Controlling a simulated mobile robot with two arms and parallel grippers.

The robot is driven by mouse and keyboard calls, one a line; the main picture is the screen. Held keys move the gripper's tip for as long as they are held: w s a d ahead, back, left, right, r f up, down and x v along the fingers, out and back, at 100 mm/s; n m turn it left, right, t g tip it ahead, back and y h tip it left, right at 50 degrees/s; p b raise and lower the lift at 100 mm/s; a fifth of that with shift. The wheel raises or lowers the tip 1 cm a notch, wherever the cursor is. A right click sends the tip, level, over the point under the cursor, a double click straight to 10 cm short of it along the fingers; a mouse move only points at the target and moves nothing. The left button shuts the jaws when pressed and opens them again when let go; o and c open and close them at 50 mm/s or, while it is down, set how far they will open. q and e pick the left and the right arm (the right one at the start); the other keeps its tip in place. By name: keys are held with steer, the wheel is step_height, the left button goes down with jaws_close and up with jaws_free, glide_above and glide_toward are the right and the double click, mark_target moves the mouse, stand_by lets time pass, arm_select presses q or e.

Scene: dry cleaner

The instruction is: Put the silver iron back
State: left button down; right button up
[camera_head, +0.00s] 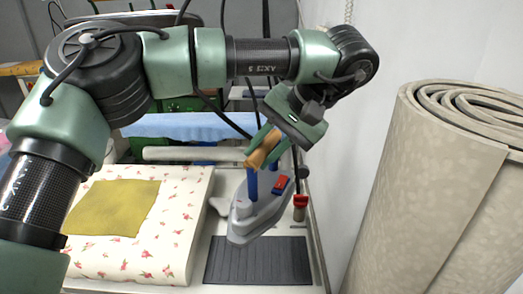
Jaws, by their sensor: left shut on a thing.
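The silver iron (256,219) has a grey metal body, blue posts, a wooden handle and a red part on top. My left gripper (266,150) is shut on its wooden handle. The arm reaches in from the left and over the top. The iron appears just behind and above a dark ribbed rest pad (258,262); whether it touches anything beneath is unclear. My right gripper is not in view.
A flowered padded board (185,235) with an olive cloth (112,205) lies left of the iron. A blue cloth (185,126) is behind. A large beige roll (430,190) stands at right, near a white wall. A red-topped item (300,206) stands right of the iron.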

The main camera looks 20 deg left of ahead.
mark_target(283, 197)
arm_select(q)
step_height(283, 197, down, 16)
steer(key=shift+b, duration=0.3)
stand_by(0.6)
steer(key=shift+w+f, duration=0.1)
steer(key=shift+f, duration=0.05)
steer(key=c, duration=1.3)
jaws_free()
steer(key=shift+f, duration=0.25)
steer(key=shift+c, duration=0.2)
steer(key=shift+o, duration=0.9)
steer(key=shift+s+r, duration=0.1)
steer(key=shift+s, duration=0.1)
steer(key=v, duration=0.7)
steer(key=shift+d+r+b, duration=0.15)
steer(key=shift+r+b, duration=0.15)
steer(key=shift+b, duration=0.05)
